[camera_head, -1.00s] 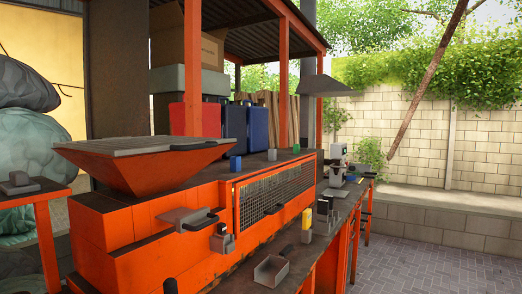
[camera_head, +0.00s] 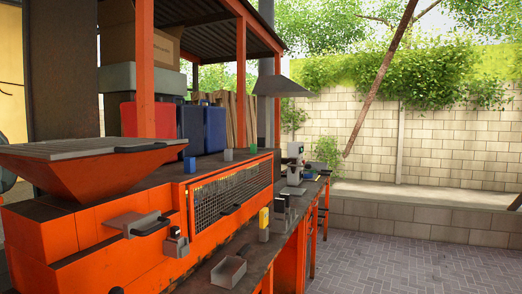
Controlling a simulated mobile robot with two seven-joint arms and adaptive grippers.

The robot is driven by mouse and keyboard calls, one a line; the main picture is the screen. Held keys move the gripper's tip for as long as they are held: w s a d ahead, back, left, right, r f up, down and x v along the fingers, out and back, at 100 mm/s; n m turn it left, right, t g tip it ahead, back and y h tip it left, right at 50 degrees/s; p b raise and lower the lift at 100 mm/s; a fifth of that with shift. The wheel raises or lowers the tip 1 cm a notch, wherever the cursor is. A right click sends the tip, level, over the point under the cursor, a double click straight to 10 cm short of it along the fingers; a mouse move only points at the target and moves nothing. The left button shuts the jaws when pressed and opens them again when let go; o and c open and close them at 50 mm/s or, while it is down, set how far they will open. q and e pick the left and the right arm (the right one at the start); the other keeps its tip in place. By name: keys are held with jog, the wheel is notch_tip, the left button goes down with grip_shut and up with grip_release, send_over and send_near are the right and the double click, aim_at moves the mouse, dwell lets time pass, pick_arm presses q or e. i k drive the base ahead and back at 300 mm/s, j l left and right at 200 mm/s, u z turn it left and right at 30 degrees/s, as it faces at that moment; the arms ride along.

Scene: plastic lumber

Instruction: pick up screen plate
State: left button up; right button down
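I cannot tell for sure which item is the screen plate. A grey plate-like part with a black handle (camera_head: 137,222) sticks out from the front of the orange machine (camera_head: 85,240), at left. A wire mesh panel with a black handle (camera_head: 228,200) covers the machine's side further right. Neither of my grippers is in view, and nothing is seen held.
A dark workbench with a grey open tray (camera_head: 229,271), a yellow-topped block (camera_head: 264,219) and small tools runs along the machine. Paved floor (camera_head: 400,265) at right is clear, bounded by a block wall (camera_head: 450,145).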

aim_at(261, 141)
jog(key=i+l+z, duration=0.7)
jog(key=i+z, duration=0.2)
jog(key=i, duration=0.4)
jog(key=i+z, duration=0.25)
jog(key=i, duration=0.45)
jog(key=i+l+u, duration=0.15)
jog(key=i, duration=0.55)
jog(key=i+l+u, duration=0.15)
jog(key=i, duration=0.6)
jog(key=i+l+u, duration=0.1)
jog(key=i+u, duration=0.15)
jog(key=u, duration=0.2)
jog(key=i+l+u, duration=0.2)
jog(key=u, duration=0.2)
jog(key=i+l+u, duration=0.25)
jog(key=u, duration=0.2)
jog(key=i+l+u, duration=0.25)
jog(key=u, duration=0.2)
jog(key=l+u, duration=0.4)
jog(key=i+l, duration=0.05)
jog(key=l, duration=0.05)
